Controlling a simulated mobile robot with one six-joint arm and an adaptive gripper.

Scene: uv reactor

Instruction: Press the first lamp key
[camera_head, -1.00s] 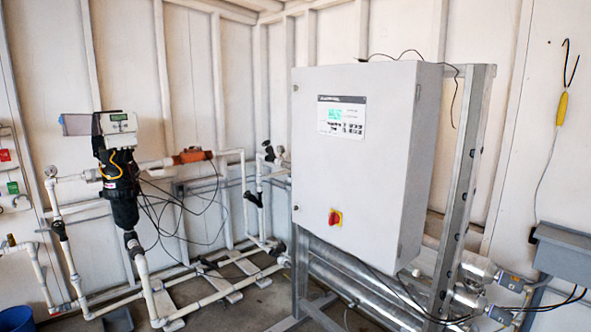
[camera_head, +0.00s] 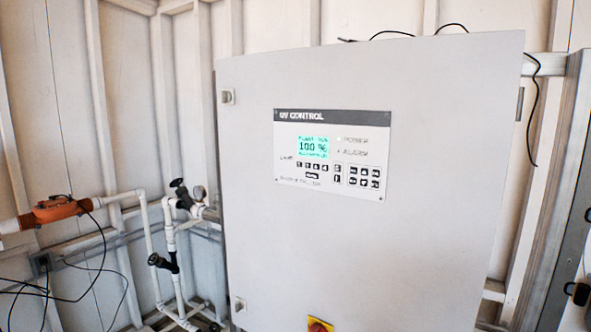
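The UV control panel (camera_head: 331,140) is a white plate with a dark header reading "UV CONTROL", set on the upper front of a large grey cabinet (camera_head: 370,255). Its green display (camera_head: 313,147) is lit and shows a large value like 100 %. Below the display is a row of small dark keys beside the "LAMP" label. The first lamp key (camera_head: 299,165) is the leftmost of this row; its marking is too small to read surely. More dark keys sit at the panel's lower right. My gripper is not in view.
A red and yellow rotary switch (camera_head: 318,325) is at the cabinet's lower front. White pipes with black valves (camera_head: 172,262) and an orange fitting (camera_head: 52,211) stand at the left. A metal frame post (camera_head: 560,200) rises at the right. The space before the panel looks clear.

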